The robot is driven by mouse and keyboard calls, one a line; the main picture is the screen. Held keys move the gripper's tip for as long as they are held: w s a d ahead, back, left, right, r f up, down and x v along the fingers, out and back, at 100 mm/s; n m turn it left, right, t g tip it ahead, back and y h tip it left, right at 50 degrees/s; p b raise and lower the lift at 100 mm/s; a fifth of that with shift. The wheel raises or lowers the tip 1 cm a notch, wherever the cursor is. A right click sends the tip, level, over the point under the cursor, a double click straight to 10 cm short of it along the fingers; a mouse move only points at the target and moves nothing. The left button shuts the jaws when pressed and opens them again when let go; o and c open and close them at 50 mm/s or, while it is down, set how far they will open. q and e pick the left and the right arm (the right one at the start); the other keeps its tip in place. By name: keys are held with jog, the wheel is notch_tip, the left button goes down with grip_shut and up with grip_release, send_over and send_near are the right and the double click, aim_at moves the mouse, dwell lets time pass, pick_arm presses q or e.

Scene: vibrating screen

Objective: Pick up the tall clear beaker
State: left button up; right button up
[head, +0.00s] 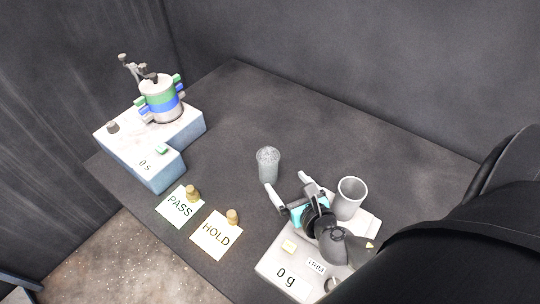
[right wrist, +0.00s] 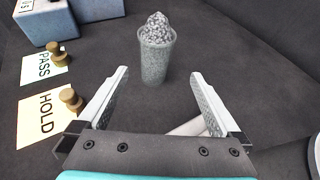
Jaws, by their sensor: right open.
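The tall clear beaker (head: 268,166) stands upright on the dark table, heaped with grey grains. It also shows in the right wrist view (right wrist: 156,62), just beyond the fingertips and roughly centred between them. My right gripper (head: 288,187) is open and empty, with its two fingers pointing toward the beaker. In the right wrist view the gripper (right wrist: 158,75) shows a clear gap between its fingers, and the beaker appears apart from them. My left gripper is not in view.
A scale (head: 270,266) reading "0 g" lies under my right arm, with a grey cup (head: 350,192) beside the arm. PASS (head: 180,207) and HOLD (head: 215,236) cards with brass weights lie left. A blue-white machine (head: 150,165) stands farther left. Table behind the beaker is clear.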

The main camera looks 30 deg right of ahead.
jog(key=b, duration=0.3)
send_near(264, 160)
jog(key=w+f, duration=0.1)
jog(key=w+d, duration=0.1)
jog(key=w, duration=0.1)
jog(key=shift+d+f, duration=0.15)
jog(key=shift+f, duration=0.25)
jog(key=shift+b+x, duration=0.7)
jog(key=shift+x, duration=0.3)
jog(key=b+x, duration=0.1)
jog(key=x, duration=0.1)
jog(key=b+x, duration=0.1)
jog(key=x, duration=0.1)
jog(key=shift+a+b, duration=0.3)
jog(key=shift+b, duration=0.05)
jog(key=shift+w+f, duration=0.15)
jog(key=shift+w, duration=0.2)
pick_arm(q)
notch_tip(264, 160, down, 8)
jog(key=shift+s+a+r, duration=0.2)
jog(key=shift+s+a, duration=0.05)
pick_arm(e)
jog(key=shift+c, duration=0.2)
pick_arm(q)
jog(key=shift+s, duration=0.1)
pick_arm(e)
jog(key=c, duration=1.5)
